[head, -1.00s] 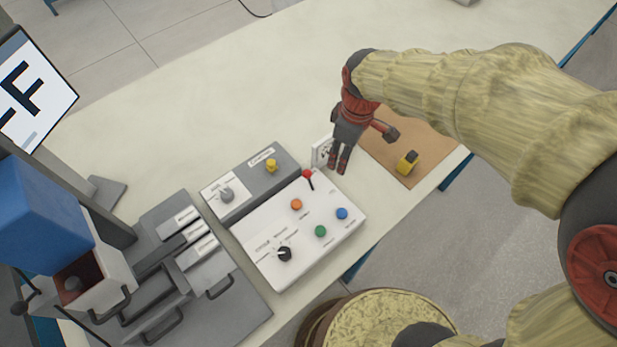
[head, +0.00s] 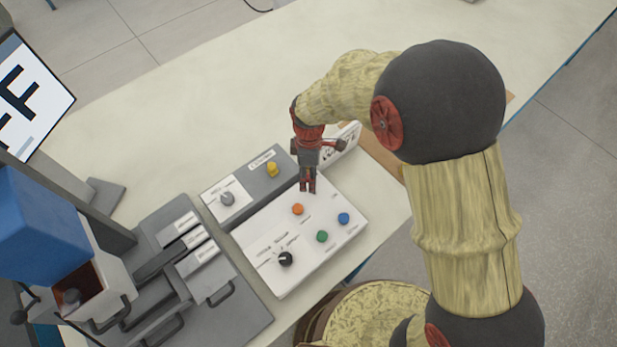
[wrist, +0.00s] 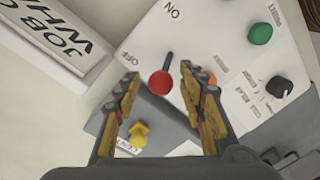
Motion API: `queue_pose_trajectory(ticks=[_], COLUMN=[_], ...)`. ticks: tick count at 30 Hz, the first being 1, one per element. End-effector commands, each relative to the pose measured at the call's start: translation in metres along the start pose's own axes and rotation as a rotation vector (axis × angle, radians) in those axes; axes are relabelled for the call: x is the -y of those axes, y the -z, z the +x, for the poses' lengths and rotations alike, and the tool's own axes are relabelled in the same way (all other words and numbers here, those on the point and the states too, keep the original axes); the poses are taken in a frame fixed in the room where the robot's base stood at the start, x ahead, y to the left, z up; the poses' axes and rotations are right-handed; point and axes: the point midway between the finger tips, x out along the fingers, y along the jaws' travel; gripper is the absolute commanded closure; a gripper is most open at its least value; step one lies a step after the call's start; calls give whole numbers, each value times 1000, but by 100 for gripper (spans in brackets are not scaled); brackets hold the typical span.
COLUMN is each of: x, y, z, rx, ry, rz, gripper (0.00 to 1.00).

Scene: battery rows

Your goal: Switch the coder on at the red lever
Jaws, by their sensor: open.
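The red lever (wrist: 161,84) shows in the wrist view as a red ball on a dark stem. Its ball is on the OFF side of the white control panel (head: 329,238), with ON printed farther along. My gripper (wrist: 157,88) is open, its two fingers on either side of the lever's ball in that view. I cannot tell whether they touch it. In the head view my gripper (head: 308,190) is over the panel's upper end and hides the lever.
Orange (head: 298,209), green (head: 322,236) and blue (head: 344,218) buttons and a black knob (head: 285,259) sit on the panel. A grey box (head: 242,198) with a yellow knob (head: 272,169) adjoins it. A white sign (head: 343,148) stands close behind my gripper.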

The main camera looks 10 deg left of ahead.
Motion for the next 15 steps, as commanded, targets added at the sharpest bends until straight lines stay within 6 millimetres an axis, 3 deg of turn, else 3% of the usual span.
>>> queue_pose_trajectory(ticks=[11,15], x=[0,0], y=[0,0], z=[6,6], rx=[0,0], ry=[0,0], rz=[0,0], gripper=[59,67])
